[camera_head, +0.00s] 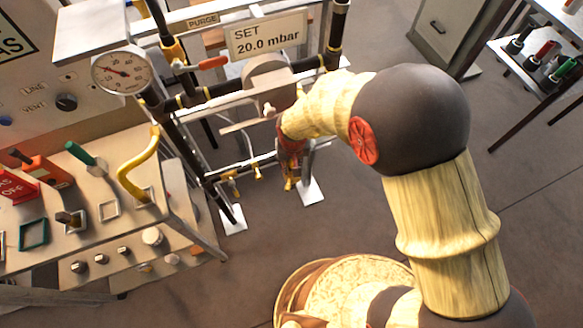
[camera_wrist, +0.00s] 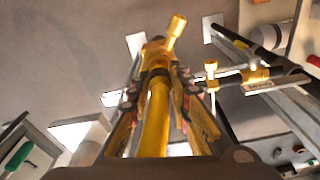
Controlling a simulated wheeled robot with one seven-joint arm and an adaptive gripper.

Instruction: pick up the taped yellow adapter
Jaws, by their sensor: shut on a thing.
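A yellow adapter (camera_wrist: 154,118) runs up the middle of the wrist view, with a dark band that looks like tape and a small branch at its far end. My gripper (camera_wrist: 158,92) is shut on it, with one finger on each side. In the head view my gripper (camera_head: 290,148) hangs at the right part of the pipe frame, and the yellow end of the adapter (camera_head: 290,184) shows just below it. My arm hides part of this spot. I cannot tell whether the adapter touches the frame.
The dark pipe frame (camera_head: 215,95) with a gauge (camera_head: 122,73) and a set sign (camera_head: 268,34) stands close by. Small yellow valves (camera_wrist: 256,76) lie right of the adapter. A control bench (camera_head: 120,225) fills the left. The floor (camera_head: 345,215) below is open.

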